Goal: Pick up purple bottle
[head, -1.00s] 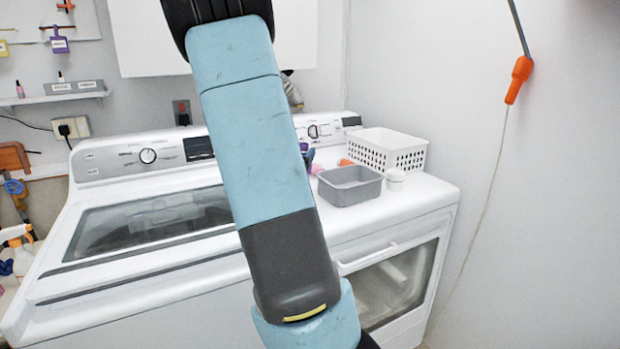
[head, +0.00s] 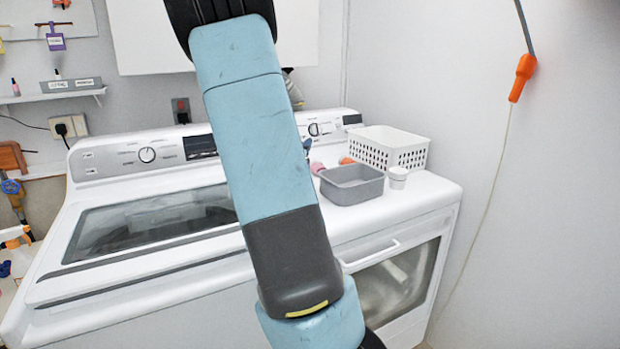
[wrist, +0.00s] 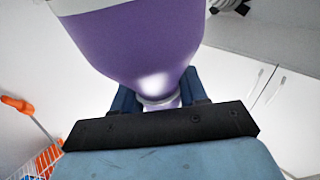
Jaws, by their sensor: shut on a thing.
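The purple bottle (wrist: 140,45) fills the upper middle of the wrist view, wide body toward the top and a narrower end toward my gripper. My gripper (wrist: 160,99) is shut on that narrow end, with a blue finger on each side. The top of the bottle is cut off by the picture edge. In the head view my arm hides the bottle and most of the gripper; only a small dark blue piece shows beside the arm.
A pink item (head: 317,168) lies left of the tub. The left machine's lid (head: 150,222) is clear. An orange-handled tool (head: 522,78) hangs at right.

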